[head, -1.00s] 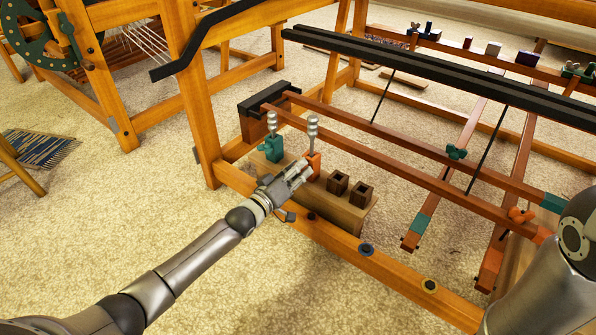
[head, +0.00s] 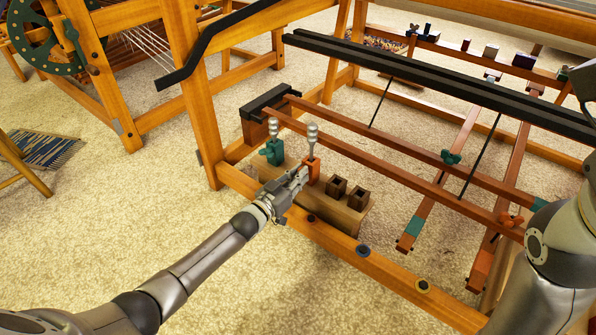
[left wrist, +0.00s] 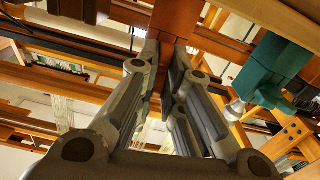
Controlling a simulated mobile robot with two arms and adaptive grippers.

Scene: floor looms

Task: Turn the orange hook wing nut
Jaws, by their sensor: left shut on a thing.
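An orange fitting (head: 312,169) with a ribbed silver post stands upright on the wooden block at the loom's front rail. My left gripper (head: 303,177) reaches it from the front left and is shut on it. In the left wrist view the orange fitting (left wrist: 175,20) sits between the tips of my left gripper (left wrist: 170,65); its wings are mostly hidden. A second orange wing nut (head: 511,219) sits on the red-brown rail at the right. My right arm shows at the right edge, its gripper out of view.
A teal fitting (head: 272,151) with a similar silver post stands close to the left of the held one; it also shows in the left wrist view (left wrist: 270,72). Two dark square sockets (head: 347,190) are to the right. Loom posts and long rails surround the area.

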